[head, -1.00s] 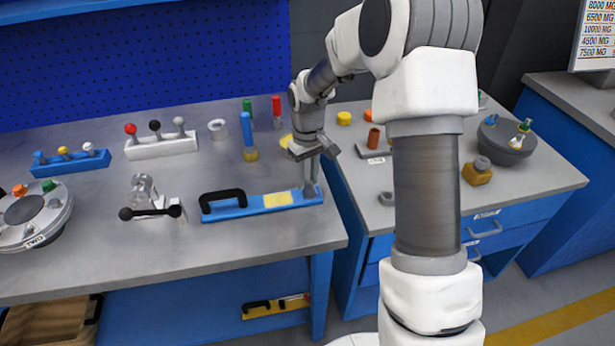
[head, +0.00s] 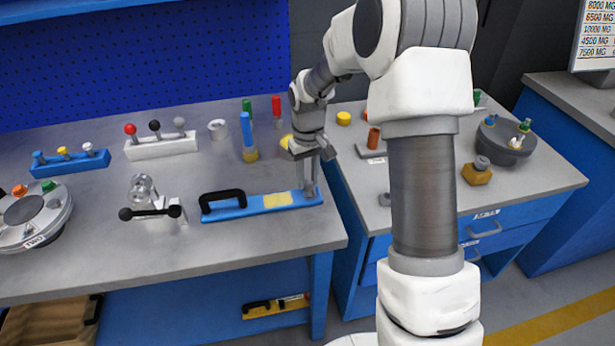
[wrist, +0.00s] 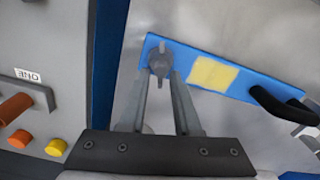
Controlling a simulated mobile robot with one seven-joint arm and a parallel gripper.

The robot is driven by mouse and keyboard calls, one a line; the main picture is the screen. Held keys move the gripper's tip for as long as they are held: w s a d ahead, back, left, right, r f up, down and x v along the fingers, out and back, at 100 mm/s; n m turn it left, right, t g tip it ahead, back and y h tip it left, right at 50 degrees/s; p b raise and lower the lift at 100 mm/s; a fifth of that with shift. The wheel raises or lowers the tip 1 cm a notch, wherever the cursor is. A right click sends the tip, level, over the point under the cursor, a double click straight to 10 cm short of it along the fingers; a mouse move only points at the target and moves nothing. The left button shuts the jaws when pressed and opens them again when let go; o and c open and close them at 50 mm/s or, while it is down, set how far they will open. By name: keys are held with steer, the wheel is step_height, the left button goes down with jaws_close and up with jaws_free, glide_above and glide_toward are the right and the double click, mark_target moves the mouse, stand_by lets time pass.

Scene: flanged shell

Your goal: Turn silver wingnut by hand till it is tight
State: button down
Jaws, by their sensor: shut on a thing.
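The silver wingnut (wrist: 159,62) sits at one end of a blue bar (wrist: 235,84), its wings pointing up and down in the wrist view. My gripper (wrist: 160,76) comes down over it, with one finger on each side, and is shut on it. In the head view my gripper (head: 308,188) points down at the right end of the blue bar (head: 240,211). The fingers hide the wingnut there. I cannot tell how tight the wingnut is.
The bar carries a yellow patch (head: 277,200) and a black handle (head: 222,196). A clamp (head: 148,200) stands to its left. The table's right edge is near, with a gap before the right bench (head: 545,175).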

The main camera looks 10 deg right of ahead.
steer(key=m, duration=0.4)
steer(key=shift+d, duration=0.2)
steer(key=m, duration=0.4)
steer(key=shift+d+p, duration=0.2)
steer(key=shift+p, duration=0.15)
steer(key=shift+s+d+m+p, duration=0.1)
steer(key=shift+m+p, duration=0.2)
steer(key=shift+m, duration=0.95)
steer(key=shift+s+d+m+p, duration=0.1)
steer(key=shift+m+p, duration=0.15)
steer(key=shift+m, duration=1)
steer(key=shift+m+p, duration=0.3)
steer(key=shift+m, duration=0.4)
steer(key=shift+s+d+m+p, duration=0.15)
steer(key=shift+m+p, duration=0.25)
steer(key=shift+m, duration=0.7)
steer(key=c, duration=1)
jaws_free()
steer(key=shift+r, duration=0.1)
step_height(320, 180, up, 17)
steer(key=shift+r+p, duration=0.15)
steer(key=shift+p, duration=0.9)
